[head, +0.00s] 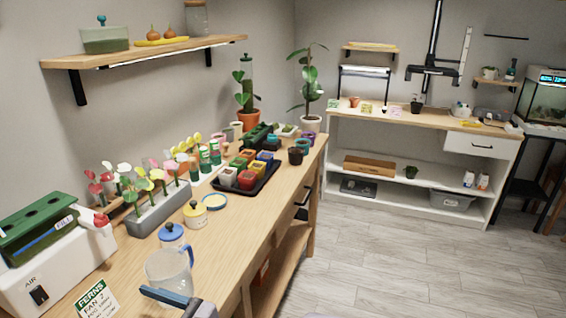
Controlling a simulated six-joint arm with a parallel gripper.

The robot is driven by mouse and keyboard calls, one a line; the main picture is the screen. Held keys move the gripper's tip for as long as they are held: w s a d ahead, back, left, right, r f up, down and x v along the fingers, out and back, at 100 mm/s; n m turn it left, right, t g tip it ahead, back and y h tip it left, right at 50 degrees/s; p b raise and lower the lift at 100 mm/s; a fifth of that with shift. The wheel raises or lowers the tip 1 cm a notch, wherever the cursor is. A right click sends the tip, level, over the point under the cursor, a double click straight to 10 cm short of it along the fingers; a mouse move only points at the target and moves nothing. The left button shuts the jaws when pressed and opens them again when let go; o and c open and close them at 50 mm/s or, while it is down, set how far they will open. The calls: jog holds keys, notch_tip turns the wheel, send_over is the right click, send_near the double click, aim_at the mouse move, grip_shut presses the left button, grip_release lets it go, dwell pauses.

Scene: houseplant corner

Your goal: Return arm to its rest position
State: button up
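At the bottom edge of the head view, a blue-grey bar and a grey body show, cut off by the frame. They look like the end of my arm, with my gripper (172,298) just in front of the clear pitcher (168,272) near the front of the wooden bench (222,238). Most of the arm is outside the picture. I cannot tell whether the fingers are open or shut, and I see nothing held.
A sign (97,300), a blue-lidded jar (172,236) and a yellow-lidded jar (195,214) stand close by. Farther back are a grey planter (158,210) and a black tray (262,184) of pots. A shelf (150,53) overhangs the bench. Floor (400,265) at right is clear.

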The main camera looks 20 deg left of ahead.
jog(key=d+n+h+p, duration=0.1)
jog(key=d, duration=0.1)
jog(key=d+n+g+h+p, duration=0.1)
jog(key=d+n, duration=0.1)
jog(key=d, duration=0.1)
jog(key=w+d+r+n+g+p, duration=0.1)
jog(key=d+n, duration=0.1)
jog(key=shift+d+h, duration=0.3)
jog(key=shift+h, duration=0.1)
jog(key=w+d+f+n+t+h+p, duration=0.1)
jog(key=d+n+h+p, duration=0.4)
jog(key=d, duration=1.8)
jog(key=w+d+f+n+t+h+p, duration=0.1)
jog(key=w+d+n+h+p, duration=0.2)
jog(key=d, duration=2.1)
jog(key=n+h+p, duration=0.3)
jog(key=n+h, duration=0.1)
jog(key=h, duration=0.2)
jog(key=shift+w+d+t+h, duration=0.2)
jog(key=shift+w+t+h, duration=0.1)
jog(key=shift+h, duration=0.1)
